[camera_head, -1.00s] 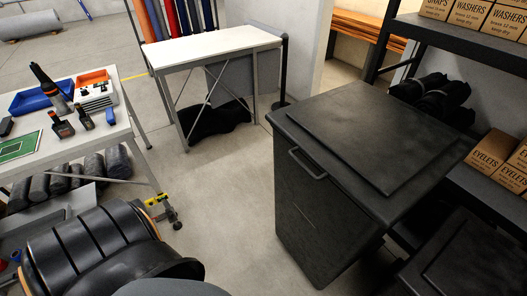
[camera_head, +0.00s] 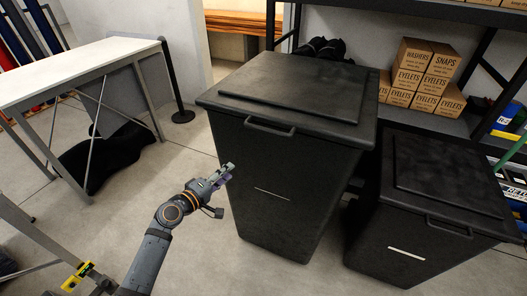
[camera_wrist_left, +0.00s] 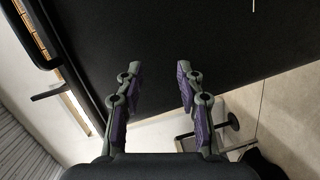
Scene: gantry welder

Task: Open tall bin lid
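The tall black bin (camera_head: 285,195) stands in the middle of the head view with its flat lid (camera_head: 300,85) closed. A loop handle (camera_head: 270,127) sticks out at the lid's front edge. My left gripper (camera_head: 228,173) is beside the bin's front left side, below the handle level in the picture. In the left wrist view its two purple-padded fingers (camera_wrist_left: 158,85) are apart with nothing between them. The bin's dark wall (camera_wrist_left: 200,35) fills the upper part there, and the handle (camera_wrist_left: 30,30) shows at upper left. My right gripper is not in view.
A shorter black bin (camera_head: 440,205) with a closed lid stands close on the right. Shelving with cardboard boxes (camera_head: 425,75) is behind. A white table (camera_head: 75,68) and a black post (camera_head: 178,85) stand left. The floor in front of the tall bin is clear.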

